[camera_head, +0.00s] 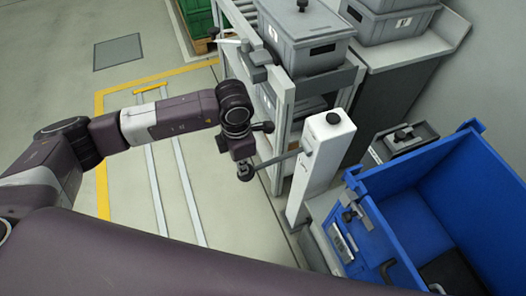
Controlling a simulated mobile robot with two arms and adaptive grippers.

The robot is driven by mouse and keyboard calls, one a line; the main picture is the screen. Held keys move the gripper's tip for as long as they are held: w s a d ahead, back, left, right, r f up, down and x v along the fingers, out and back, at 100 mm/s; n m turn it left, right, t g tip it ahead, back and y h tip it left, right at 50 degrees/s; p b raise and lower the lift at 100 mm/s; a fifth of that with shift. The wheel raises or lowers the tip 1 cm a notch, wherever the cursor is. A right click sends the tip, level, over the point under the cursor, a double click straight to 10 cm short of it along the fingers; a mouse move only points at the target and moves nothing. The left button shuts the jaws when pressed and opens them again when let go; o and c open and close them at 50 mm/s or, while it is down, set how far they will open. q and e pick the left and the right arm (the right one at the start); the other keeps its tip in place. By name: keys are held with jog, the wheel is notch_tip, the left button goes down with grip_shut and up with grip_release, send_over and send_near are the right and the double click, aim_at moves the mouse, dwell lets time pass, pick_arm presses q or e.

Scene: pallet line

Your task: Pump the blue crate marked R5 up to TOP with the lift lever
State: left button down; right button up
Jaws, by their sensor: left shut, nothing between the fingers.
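The blue crate (478,160) stands at the right, open at the top, with a dark object inside. A small label (344,241) is on its near side, too small to read. A white lift post (322,160) stands just left of the crate. A thin lever (278,159) sticks out from the post to the left. My left gripper (245,172) points down at the lever's outer end and is shut with nothing held. It covers that end, so I cannot tell whether they touch. My right gripper is not in view.
A grey rack (284,90) with lidded grey bins (304,36) stands behind the post. More grey bins sit on a counter (440,38) at the back right. A green crate (198,18) is at the top. Open floor with yellow lines (150,78) and metal rails (186,190) lies left.

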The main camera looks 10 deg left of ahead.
pick_arm(q)
jog(key=shift+f, duration=0.55)
jog(key=shift+r, duration=0.1)
jog(key=shift+f+b, duration=0.35)
jog(key=shift+b, duration=0.05)
notch_tip(320, 180, up, 11)
jog(key=d+p, duration=0.1)
jog(key=p, duration=0.5)
jog(key=shift+w, duration=0.35)
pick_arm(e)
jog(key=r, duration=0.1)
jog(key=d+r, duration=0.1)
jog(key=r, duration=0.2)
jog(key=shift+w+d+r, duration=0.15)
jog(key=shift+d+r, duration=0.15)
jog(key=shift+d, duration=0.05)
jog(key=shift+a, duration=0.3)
pick_arm(q)
jog(key=shift+f, duration=0.1)
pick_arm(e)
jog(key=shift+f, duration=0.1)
